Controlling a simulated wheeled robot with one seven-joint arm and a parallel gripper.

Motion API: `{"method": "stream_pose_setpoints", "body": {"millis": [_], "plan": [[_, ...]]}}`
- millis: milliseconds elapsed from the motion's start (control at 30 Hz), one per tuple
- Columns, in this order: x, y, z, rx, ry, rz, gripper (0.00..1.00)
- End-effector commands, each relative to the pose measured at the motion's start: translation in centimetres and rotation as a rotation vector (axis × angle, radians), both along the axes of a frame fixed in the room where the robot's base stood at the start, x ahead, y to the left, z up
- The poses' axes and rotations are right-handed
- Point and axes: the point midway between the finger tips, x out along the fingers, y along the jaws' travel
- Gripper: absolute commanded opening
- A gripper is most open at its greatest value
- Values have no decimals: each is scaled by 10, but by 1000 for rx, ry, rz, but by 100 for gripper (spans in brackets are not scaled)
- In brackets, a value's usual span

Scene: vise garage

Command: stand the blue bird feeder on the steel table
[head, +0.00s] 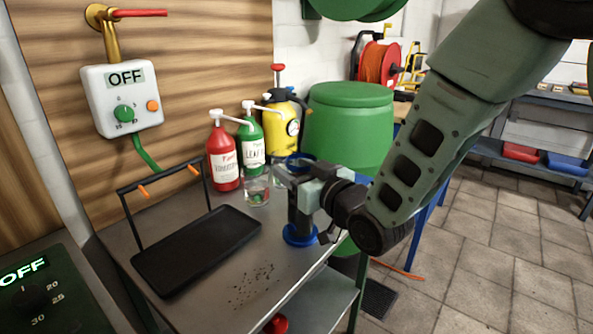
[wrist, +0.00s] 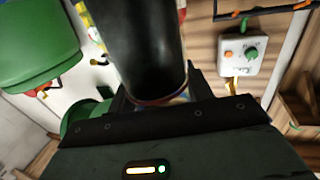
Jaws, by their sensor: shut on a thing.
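The blue bird feeder (head: 300,234) is upright near the right edge of the steel table (head: 200,302), with a round blue base, a dark tube and a blue ring near the top. Its base appears at the tabletop; I cannot tell whether it touches. My gripper (head: 297,178) comes in from the right and is shut on the upper part of the feeder, which it partly hides. In the wrist view the feeder's dark tube (wrist: 150,45) rises from between the jaws (wrist: 165,98).
A black tray (head: 195,250) lies left on the table, with dark crumbs in front. A glass jar (head: 257,190), a red bottle (head: 223,155), a green bottle (head: 251,140) and a yellow sprayer (head: 283,125) stand behind. A green bin (head: 348,130) is beyond. The front tabletop is mostly free.

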Motion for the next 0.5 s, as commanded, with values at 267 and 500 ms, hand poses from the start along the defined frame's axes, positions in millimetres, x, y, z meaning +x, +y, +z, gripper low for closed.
{"method": "stream_pose_setpoints", "body": {"millis": [267,500], "plan": [[0,0,-2,0,0,0,72],[0,0,-2,0,0,0,72]]}}
